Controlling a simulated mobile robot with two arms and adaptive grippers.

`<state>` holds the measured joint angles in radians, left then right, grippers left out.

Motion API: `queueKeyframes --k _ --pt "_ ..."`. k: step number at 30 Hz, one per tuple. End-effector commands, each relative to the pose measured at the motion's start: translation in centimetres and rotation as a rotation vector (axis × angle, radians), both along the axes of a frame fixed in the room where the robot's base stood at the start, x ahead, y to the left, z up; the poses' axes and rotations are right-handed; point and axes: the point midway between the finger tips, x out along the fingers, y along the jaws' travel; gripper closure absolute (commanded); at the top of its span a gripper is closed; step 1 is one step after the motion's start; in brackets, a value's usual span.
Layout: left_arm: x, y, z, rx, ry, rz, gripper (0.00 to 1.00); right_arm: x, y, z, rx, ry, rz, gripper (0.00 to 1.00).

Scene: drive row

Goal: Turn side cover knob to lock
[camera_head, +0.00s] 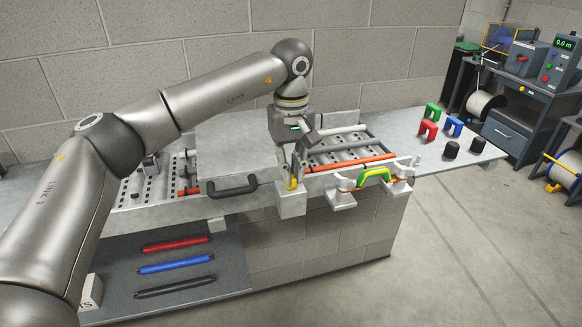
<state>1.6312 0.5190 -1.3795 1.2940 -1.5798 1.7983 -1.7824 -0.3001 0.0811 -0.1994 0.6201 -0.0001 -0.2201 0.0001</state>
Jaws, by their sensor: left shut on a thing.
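My left arm comes in from the left, and its gripper (291,181) points down at the front of the drive row. It is shut on a small yellow knob (292,184) above a grey block on the front rail. The fingers hide most of the knob, so its turn angle cannot be told. The grey side cover (232,145) with a black handle (232,187) lies over the row just left of the gripper. My right gripper does not show.
Right of the gripper are rollers, one orange (350,163), and a green-yellow handle (374,175) between clamps. Red, blue and black rods (175,263) lie on a lower shelf. A side table (428,150) holds coloured brackets and black cylinders.

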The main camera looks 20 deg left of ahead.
Motion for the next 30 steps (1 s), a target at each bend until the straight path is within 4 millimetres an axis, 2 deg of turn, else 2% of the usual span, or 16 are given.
queueKeyframes --k 1,2,7,15,19,23,30 --pt "0.0 -0.1 0.1 -0.001 -0.003 -0.005 1.0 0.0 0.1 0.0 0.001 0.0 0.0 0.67" --pt "0.0 -0.1 0.1 -0.001 -0.003 -0.005 0.87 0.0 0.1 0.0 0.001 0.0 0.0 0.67" --pt "0.0 0.0 0.1 -0.001 -0.003 -0.004 0.67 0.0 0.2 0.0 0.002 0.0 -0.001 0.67" --pt "0.0 0.0 0.1 0.0 -0.001 -0.002 0.67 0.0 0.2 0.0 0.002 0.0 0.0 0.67" --pt "0.1 0.0 0.8 0.0 -0.004 -0.002 0.67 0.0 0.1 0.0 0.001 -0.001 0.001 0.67" --pt "0.1 0.0 2.8 0.0 -0.005 -0.001 0.67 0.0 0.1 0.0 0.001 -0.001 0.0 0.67" --pt "0.1 -0.1 8.0 0.0 -0.005 -0.001 0.67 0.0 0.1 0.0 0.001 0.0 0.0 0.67"
